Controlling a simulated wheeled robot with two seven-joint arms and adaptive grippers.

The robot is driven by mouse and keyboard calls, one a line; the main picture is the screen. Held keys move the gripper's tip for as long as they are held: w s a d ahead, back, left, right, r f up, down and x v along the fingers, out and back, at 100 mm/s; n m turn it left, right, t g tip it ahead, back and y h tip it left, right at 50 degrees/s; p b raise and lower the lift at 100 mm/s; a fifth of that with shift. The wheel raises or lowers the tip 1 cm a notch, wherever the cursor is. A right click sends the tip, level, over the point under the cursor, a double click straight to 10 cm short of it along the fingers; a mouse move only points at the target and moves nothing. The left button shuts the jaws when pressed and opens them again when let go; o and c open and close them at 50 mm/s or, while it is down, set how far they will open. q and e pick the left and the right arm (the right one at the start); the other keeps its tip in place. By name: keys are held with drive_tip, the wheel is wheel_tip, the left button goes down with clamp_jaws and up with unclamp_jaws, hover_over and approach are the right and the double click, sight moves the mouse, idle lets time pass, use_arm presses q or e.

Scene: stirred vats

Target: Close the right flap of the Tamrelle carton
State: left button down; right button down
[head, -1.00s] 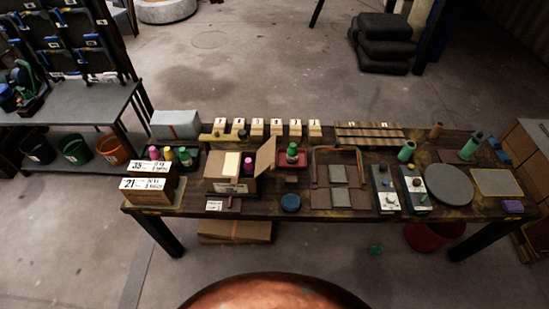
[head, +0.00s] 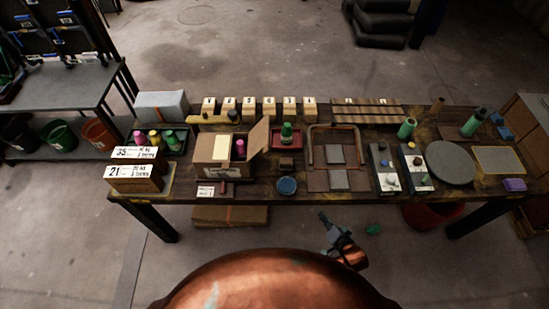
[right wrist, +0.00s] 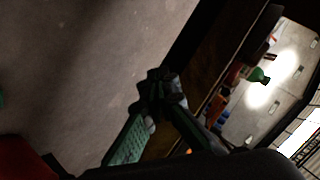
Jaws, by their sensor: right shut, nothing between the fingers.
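The carton (head: 212,172) stands on the left half of the workbench, with a label on its front too small to read. Its right flap (head: 259,137) stands up and leans outward to the right. A pink-capped bottle (head: 239,149) and a cream panel (head: 221,146) show at its top. My right gripper (head: 324,216) is in front of the bench's front edge, to the right of the carton and apart from it. It is shut and empty; its fingers also show in the right wrist view (right wrist: 160,84). My left gripper is not in view.
A blue round dish (head: 287,186) is near the front edge. A red bucket (head: 425,217) is under the bench.

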drive_tip(key=w+a+r+m+t+y, duration=0.15)
drive_tip(key=a+r, duration=0.25)
drive_tip(key=r, duration=0.5)
drive_tip(key=m+t+y, duration=0.5)
drive_tip(key=m+y, duration=0.2)
drive_tip(key=y, duration=0.2)
approach(267, 147)
drive_tip(key=w, duration=0.5)
drive_tip(key=shift+s+a+r+p, duration=0.15)
drive_tip(key=shift+a+r, duration=0.15)
drive_tip(key=shift+a, duration=0.55)
drive_tip(key=shift+w+a+r+p, duration=0.15)
drive_tip(key=shift+a+r, duration=0.15)
drive_tip(key=shift+a, duration=0.55)
drive_tip(key=shift+s, duration=0.15)
